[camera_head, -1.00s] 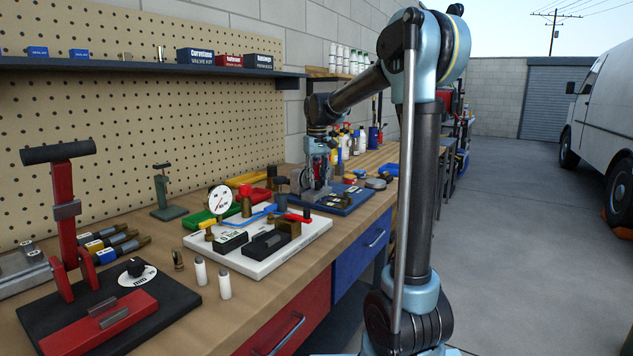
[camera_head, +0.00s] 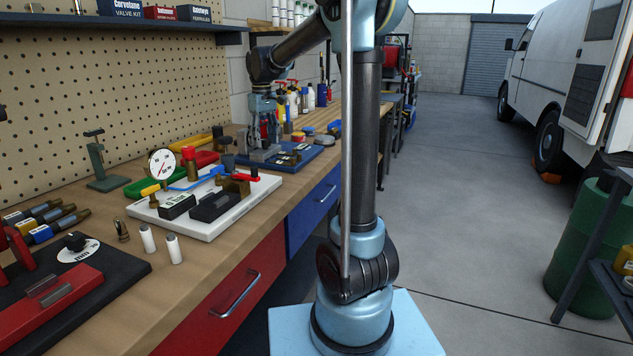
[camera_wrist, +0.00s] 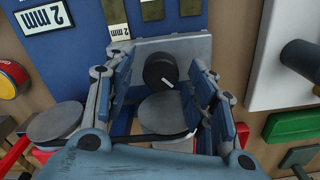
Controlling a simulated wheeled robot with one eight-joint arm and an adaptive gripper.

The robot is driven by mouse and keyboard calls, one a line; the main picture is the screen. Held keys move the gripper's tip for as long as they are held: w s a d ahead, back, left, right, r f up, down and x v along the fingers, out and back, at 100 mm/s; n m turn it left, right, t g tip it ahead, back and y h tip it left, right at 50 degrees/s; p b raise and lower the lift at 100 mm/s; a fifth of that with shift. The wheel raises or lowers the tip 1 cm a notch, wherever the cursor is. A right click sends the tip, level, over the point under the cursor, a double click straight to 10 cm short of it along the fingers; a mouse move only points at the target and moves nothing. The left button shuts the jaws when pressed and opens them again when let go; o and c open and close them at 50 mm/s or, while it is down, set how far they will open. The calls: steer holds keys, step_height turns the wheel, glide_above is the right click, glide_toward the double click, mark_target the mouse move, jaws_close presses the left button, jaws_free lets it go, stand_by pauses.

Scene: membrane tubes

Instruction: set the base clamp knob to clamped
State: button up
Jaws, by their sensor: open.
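A round black knob (camera_wrist: 158,71) with a white pointer line sits on a grey plate (camera_wrist: 190,46) in the wrist view. The pointer slants toward the lower right of that picture; no markings for its settings are readable. My gripper (camera_wrist: 163,80) is open, with its blue-grey fingers on either side of the knob and nothing held. In the head view my gripper (camera_head: 266,138) points down over the blue board (camera_head: 312,154), and it hides the knob there. Whether the fingers touch the knob, I cannot tell.
A white board (camera_head: 240,206) with a gauge (camera_head: 162,163) and fittings stands beside the blue board. Another knob (camera_head: 75,241), on a white dial, sits on a black base at lower left. Grey discs and "2 mm" labelled strips (camera_wrist: 47,17) lie near my gripper.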

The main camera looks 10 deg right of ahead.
mark_target(266, 139)
steer(key=n, duration=0.6)
steer(key=shift+r, duration=0.25)
step_height(266, 139, up, 17)
steer(key=s+d+f+m+t, duration=0.1)
steer(key=s+d+f+m, duration=0.4)
steer(key=s+f, duration=0.7)
steer(key=s+d+f+m, duration=0.4)
steer(key=s+d+f, duration=0.6)
steer(key=s, duration=0.5)
step_height(266, 139, down, 2)
steer(key=shift+s+f+m+t, duration=0.25)
steer(key=shift+s+m+t, duration=0.15)
steer(key=shift+d+f, duration=0.1)
steer(key=shift+d, duration=0.05)
